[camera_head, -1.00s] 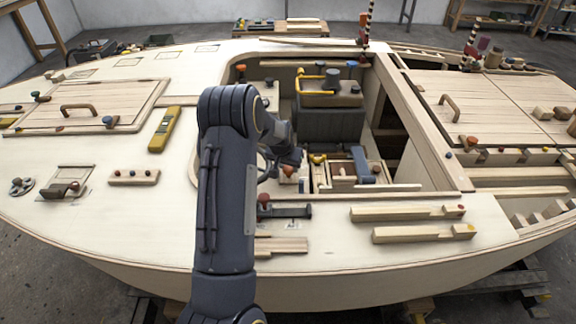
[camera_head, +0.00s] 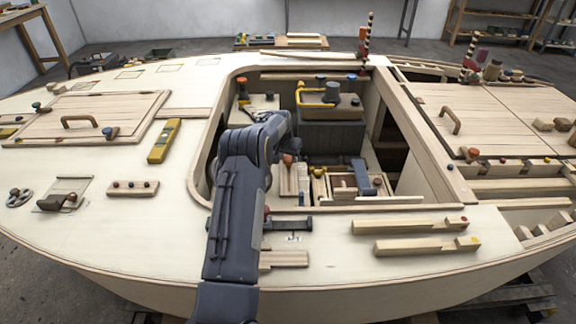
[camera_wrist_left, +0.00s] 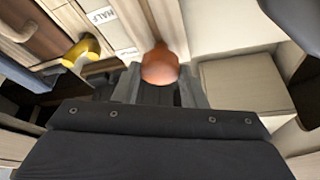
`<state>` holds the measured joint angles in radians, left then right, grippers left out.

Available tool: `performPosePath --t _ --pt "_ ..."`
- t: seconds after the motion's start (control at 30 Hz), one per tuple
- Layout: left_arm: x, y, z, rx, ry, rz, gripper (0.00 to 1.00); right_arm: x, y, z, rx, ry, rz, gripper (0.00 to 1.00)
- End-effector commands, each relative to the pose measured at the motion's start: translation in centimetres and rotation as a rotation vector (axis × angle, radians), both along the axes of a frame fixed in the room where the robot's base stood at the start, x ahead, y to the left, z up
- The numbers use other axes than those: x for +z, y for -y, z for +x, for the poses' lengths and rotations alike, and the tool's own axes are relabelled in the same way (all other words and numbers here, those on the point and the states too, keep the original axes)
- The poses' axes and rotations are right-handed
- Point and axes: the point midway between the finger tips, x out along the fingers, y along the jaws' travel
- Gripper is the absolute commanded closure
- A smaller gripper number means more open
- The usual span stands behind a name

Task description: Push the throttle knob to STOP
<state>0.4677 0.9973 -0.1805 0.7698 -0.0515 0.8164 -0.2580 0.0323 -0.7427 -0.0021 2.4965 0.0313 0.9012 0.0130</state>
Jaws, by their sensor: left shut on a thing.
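The throttle knob is a rounded orange-red knob (camera_wrist_left: 160,68) on a pale wooden lever in the left wrist view. It sits between the two dark fingers of my left gripper (camera_wrist_left: 158,88), which is shut on it. In the head view the knob (camera_head: 288,159) shows small inside the cockpit opening, with my left gripper (camera_head: 284,148) close against it, partly hidden by my arm. A white plate reading HALF (camera_wrist_left: 101,15) lies left of the lever. Another white plate (camera_wrist_left: 126,54) is nearer the knob, its text unreadable. I see no readable STOP mark. My right gripper is not in view.
The cockpit opening's wooden rim (camera_head: 205,165) surrounds the reach. A dark box with a yellow rail (camera_head: 330,112) stands behind, and a wooden tray with a blue tool (camera_head: 362,178) is to the right. A yellow hook-shaped part (camera_wrist_left: 80,50) is left of the knob.

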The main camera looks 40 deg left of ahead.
Motion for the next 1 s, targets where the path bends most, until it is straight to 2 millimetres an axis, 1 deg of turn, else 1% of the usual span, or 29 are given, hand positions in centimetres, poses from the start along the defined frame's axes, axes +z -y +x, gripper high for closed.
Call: performPosePath --t 0.1,0.2,0.5,0.53,0.57,0.6,0.87,0.93,1.0 --pt "0.0 -0.7 0.7 -0.001 0.002 0.002 1.00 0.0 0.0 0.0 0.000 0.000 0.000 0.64" --pt "0.0 -0.9 0.9 0.000 0.002 0.001 1.00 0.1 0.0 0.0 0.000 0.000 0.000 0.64" --pt "0.2 -1.0 1.0 0.002 0.008 0.005 1.00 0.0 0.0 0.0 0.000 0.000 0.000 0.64" --pt "0.2 -1.0 1.0 0.002 0.008 0.005 0.60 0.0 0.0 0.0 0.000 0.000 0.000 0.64" --pt "0.2 -1.0 1.0 0.002 0.007 0.005 0.56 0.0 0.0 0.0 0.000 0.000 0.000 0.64" --pt "0.1 -1.0 1.0 0.002 0.006 0.004 0.53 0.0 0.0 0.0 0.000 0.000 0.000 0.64" --pt "0.2 -0.9 0.9 0.000 0.004 0.002 0.53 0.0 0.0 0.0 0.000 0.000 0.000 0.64" --pt "0.6 -0.9 0.8 0.000 0.004 0.002 0.53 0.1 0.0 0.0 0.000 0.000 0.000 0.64" --pt "1.5 -0.8 0.5 0.000 0.004 0.002 0.53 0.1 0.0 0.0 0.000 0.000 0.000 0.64"
